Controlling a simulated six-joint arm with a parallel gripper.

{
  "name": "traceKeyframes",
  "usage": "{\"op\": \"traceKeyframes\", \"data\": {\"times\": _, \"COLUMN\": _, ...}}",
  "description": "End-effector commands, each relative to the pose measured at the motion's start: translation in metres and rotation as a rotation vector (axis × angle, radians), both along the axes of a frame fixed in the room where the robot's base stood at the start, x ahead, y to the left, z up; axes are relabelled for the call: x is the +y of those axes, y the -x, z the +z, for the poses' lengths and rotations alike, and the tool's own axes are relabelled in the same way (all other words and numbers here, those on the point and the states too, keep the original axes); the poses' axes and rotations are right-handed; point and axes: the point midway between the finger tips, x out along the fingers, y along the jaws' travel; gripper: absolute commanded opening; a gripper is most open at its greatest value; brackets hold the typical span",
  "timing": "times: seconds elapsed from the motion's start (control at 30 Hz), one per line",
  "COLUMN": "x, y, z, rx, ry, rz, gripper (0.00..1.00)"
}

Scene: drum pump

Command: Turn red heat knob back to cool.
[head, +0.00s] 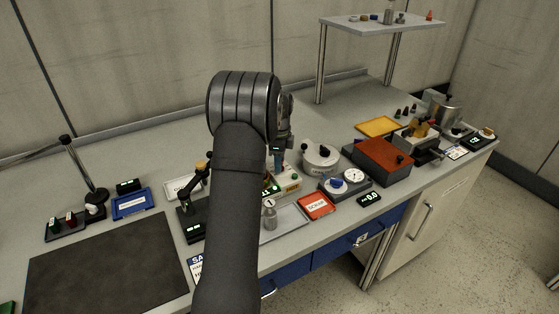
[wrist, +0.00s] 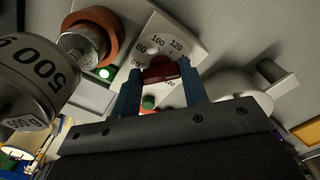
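The red heat knob (wrist: 160,70) sits on a pale dial plate (wrist: 185,38) with printed numbers, among them 80, 100, 120 and 180. My gripper (wrist: 159,66) has its two blue fingers on either side of the knob, and the knob nearly fills the gap. I cannot tell whether both fingers press on it. In the head view my gripper (head: 277,150) points down over the small heater unit (head: 288,184) with a green display. My arm hides part of that unit, and the knob cannot be made out there.
In the wrist view a cylinder marked 500 (wrist: 28,85) and an orange-brown ring (wrist: 92,25) stand close on the left. A round white device (head: 320,158) stands to the right of the gripper, with a red tray (head: 315,206) in front. A dark mat (head: 105,262) lies left.

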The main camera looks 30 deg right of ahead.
Motion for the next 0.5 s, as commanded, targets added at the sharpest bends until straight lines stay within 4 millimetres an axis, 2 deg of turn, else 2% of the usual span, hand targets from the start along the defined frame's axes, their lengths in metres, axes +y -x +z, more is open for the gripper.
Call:
{"op": "traceKeyframes", "data": {"times": 0.27, "x": 0.0002, "y": 0.0002, "z": 0.0004, "rx": 0.001, "ry": -0.001, "rz": 0.036, "gripper": 0.17}}
{"op": "traceKeyframes", "data": {"times": 0.5, "x": 0.0002, "y": 0.0005, "z": 0.0004, "rx": 0.0, "ry": 0.0, "rz": 0.169, "gripper": 0.17}}
